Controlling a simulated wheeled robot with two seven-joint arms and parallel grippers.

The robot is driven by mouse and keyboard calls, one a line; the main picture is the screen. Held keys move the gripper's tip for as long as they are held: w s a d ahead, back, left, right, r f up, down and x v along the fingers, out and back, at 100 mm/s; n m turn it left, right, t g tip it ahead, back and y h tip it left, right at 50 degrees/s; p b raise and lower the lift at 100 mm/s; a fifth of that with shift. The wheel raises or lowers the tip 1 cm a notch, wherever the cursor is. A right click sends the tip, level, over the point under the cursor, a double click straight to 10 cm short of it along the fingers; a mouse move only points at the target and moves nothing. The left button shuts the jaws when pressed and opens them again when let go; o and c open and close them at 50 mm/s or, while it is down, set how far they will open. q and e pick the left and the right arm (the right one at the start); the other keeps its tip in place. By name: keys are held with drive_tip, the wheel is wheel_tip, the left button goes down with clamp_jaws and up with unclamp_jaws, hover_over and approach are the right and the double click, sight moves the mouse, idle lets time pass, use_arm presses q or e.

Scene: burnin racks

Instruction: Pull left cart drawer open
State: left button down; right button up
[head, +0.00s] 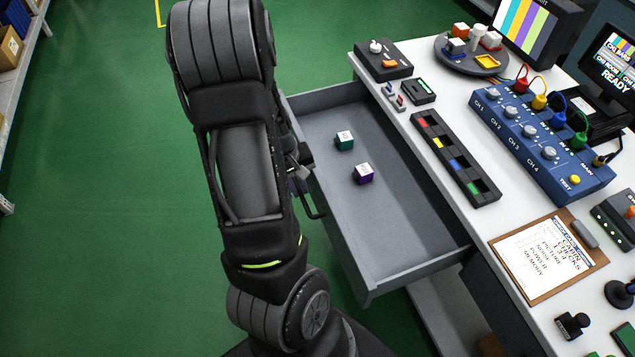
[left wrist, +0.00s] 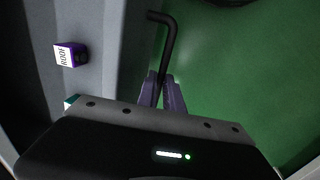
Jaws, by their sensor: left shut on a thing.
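The grey cart drawer (head: 400,235) stands pulled out from under the white worktop. A teal cube (head: 345,140) and a purple cube (head: 363,173) lie inside it. The purple cube also shows in the left wrist view (left wrist: 70,55). The drawer's black bar handle (head: 312,208) is on its front, partly hidden behind my left arm; it also shows in the left wrist view (left wrist: 167,40). My left gripper (left wrist: 163,82) is shut on the handle, its fingertips at the bar. In the head view my arm hides most of this gripper. My right gripper is not in view.
The worktop (head: 450,90) carries a blue channel box (head: 540,140), a black slotted tray (head: 455,158), a clipboard (head: 548,255) and monitors. A shelf with boxes (head: 10,45) stands at the far left. The green floor (head: 110,200) left of the drawer is clear.

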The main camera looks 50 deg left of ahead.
use_arm(q)
drive_tip(key=shift+s+a, duration=0.15)
drive_tip(key=shift+s, duration=0.4)
drive_tip(key=c, duration=1.5)
unclamp_jaws()
drive_tip(key=shift+r, duration=0.15)
drive_tip(key=r+p, duration=0.1)
drive_tip(key=r, duration=0.1)
drive_tip(key=s+r+p, duration=0.1)
drive_tip(key=r, duration=0.2)
drive_tip(key=r+p, duration=0.1)
drive_tip(key=r, duration=0.1)
drive_tip(key=shift+s+a+r, duration=0.2)
drive_tip(key=shift+a, duration=0.05)
